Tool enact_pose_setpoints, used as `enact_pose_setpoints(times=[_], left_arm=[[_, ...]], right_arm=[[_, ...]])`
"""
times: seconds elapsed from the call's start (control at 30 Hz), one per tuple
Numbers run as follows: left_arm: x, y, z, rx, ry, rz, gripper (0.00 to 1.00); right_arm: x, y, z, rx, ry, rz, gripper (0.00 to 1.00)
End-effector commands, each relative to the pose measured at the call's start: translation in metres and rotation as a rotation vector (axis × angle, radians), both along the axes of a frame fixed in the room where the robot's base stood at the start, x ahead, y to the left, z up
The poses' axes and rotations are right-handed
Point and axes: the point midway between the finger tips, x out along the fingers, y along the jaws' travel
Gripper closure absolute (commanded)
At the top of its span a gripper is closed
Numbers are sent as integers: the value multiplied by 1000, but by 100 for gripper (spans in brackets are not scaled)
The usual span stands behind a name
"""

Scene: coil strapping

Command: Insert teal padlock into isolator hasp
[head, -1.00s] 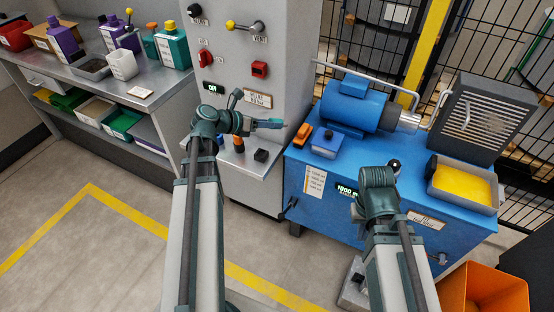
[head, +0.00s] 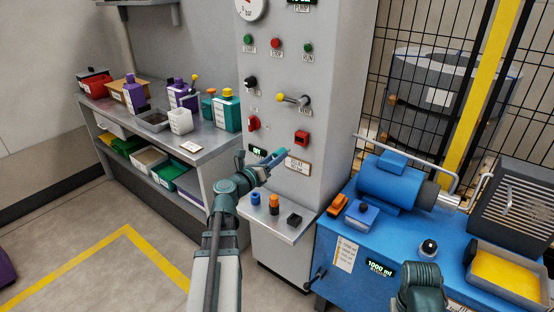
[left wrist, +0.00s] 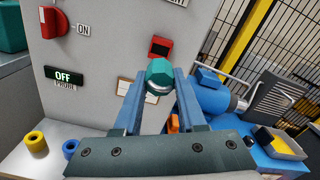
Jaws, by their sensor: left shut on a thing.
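The teal padlock (left wrist: 159,72) is held between the fingertips of my left gripper (left wrist: 160,83), with a bit of pale metal showing under its body. My left gripper (head: 277,158) also shows in the head view, in front of the grey panel. A red block with a dark opening (head: 301,137), which looks like the hasp, is on the panel just above and right of the gripper. In the left wrist view the red block (left wrist: 160,47) appears just above the padlock; the gap between them cannot be judged. My right gripper's fingers are not visible.
A red rotary switch (head: 253,122) and a yellow-knobbed lever (head: 292,99) stick out of the panel. Below is a small shelf (head: 285,228) with several small items. A blue machine (head: 345,235) stands at right, a bench (head: 190,140) at left.

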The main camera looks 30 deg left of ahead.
Motion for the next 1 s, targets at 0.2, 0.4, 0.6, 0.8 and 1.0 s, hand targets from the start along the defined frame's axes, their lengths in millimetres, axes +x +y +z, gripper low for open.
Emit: enact_pose_setpoints(times=[0.2, 0.4, 0.6, 0.8, 1.0], left_arm=[[5, 0, 0, -1, 1, 0, 100], [19, -1, 0, -1, 2, -2, 100], [38, -2, 0, -1, 2, -2, 100], [53, -4, 0, -1, 2, -2, 100], [57, -4, 0, -1, 1, 0, 100]], right_arm=[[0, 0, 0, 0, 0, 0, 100], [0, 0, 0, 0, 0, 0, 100], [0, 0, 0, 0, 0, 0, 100], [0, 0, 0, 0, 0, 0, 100], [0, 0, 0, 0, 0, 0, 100]])
